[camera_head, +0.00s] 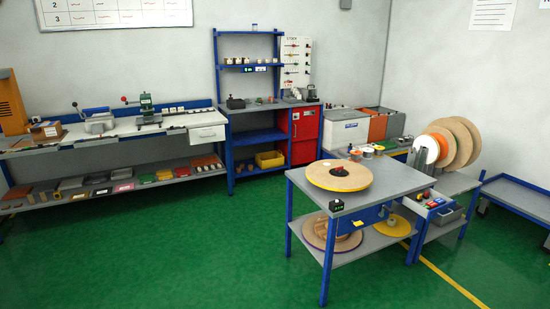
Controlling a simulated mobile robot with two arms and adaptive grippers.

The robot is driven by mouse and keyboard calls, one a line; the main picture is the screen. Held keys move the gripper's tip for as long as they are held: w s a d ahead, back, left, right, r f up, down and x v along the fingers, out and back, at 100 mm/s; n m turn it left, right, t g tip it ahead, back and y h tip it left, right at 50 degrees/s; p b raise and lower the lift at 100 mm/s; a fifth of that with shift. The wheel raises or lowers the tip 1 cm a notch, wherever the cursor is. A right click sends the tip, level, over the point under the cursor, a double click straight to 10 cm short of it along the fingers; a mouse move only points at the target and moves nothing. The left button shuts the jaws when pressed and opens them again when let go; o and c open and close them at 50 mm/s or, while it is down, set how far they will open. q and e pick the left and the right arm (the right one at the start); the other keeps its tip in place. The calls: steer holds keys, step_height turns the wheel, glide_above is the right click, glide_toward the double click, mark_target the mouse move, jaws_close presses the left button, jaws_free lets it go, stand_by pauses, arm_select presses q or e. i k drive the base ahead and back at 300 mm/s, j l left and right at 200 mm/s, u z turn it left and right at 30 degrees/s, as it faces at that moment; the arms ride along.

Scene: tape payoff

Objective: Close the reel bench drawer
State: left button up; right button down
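A blue-framed grey reel bench (408,184) stands right of centre with a large flat wooden reel (338,176) on its top. Just beyond its right end, an open-topped grey drawer or tray (421,213) holds small coloured items and a grey bin (447,214). It looks pulled out, but I cannot tell which bench it belongs to or how far out it is. Upright reels (459,142) stand behind it. A white drawer (207,134) under the left workbench appears shut. Neither of my grippers is in view.
A long workbench (75,140) and a blue shelf unit (247,66) with a red cabinet (304,135) line the back wall. A blue cart (520,197) stands at the right. Green floor (180,250) is clear at the front left.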

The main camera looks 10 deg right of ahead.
mark_target(408, 201)
steer(key=i+z, duration=0.35)
steer(key=i, duration=0.15)
steer(key=i+j+z, duration=0.15)
steer(key=i+z, duration=0.15)
steer(key=i, duration=0.15)
steer(key=i+l+z, duration=0.15)
steer(key=i+z, duration=0.6)
steer(key=i, duration=0.25)
